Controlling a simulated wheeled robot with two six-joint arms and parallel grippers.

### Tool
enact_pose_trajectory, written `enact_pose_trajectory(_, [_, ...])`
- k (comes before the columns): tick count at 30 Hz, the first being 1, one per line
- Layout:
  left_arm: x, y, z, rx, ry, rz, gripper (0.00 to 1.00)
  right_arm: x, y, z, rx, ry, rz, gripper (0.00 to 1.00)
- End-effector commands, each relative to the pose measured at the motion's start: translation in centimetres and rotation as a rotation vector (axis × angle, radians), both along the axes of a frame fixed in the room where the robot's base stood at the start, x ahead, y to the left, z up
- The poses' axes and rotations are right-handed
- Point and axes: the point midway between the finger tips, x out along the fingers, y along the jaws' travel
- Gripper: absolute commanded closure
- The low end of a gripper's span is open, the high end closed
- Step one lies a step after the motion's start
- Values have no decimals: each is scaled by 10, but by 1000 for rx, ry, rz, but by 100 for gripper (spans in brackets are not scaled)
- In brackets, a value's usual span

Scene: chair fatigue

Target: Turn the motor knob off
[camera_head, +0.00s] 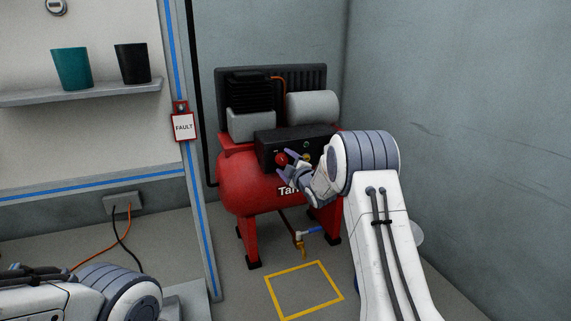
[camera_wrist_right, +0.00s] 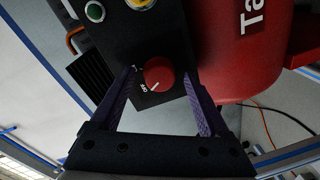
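The red motor knob (camera_head: 282,159) sits on the front of a black control box (camera_head: 268,143) on the red compressor (camera_head: 247,187). My right gripper (camera_head: 285,164) is at the knob. In the right wrist view its two purple-grey fingers (camera_wrist_right: 160,88) are spread wide, one on each side of the knob, with gaps between. Of my left arm only a part shows at the lower left; its gripper is out of view.
A green button (camera_wrist_right: 95,11) and a yellow part (camera_wrist_right: 140,3) are on the same box, close to the knob. A FAULT tag (camera_head: 184,127) hangs on the post at left. A yellow square (camera_head: 304,289) marks clear floor. Walls stand behind and right.

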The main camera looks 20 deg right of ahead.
Motion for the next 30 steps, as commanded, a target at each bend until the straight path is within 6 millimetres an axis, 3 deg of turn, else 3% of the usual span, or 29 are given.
enact_pose_trajectory(8, [0, 0, 10, 0, 0, 0, 50, -16, -2, 5, 1, 0, -1, 21])
enact_pose_trajectory(21, [0, 0, 40, 0, 0, 0, 50, -92, -8, 9, 1, 3, -1, 21])
enact_pose_trajectory(30, [0, 0, 42, 0, 0, 0, 50, -105, -8, 8, 0, 0, 0, 21])
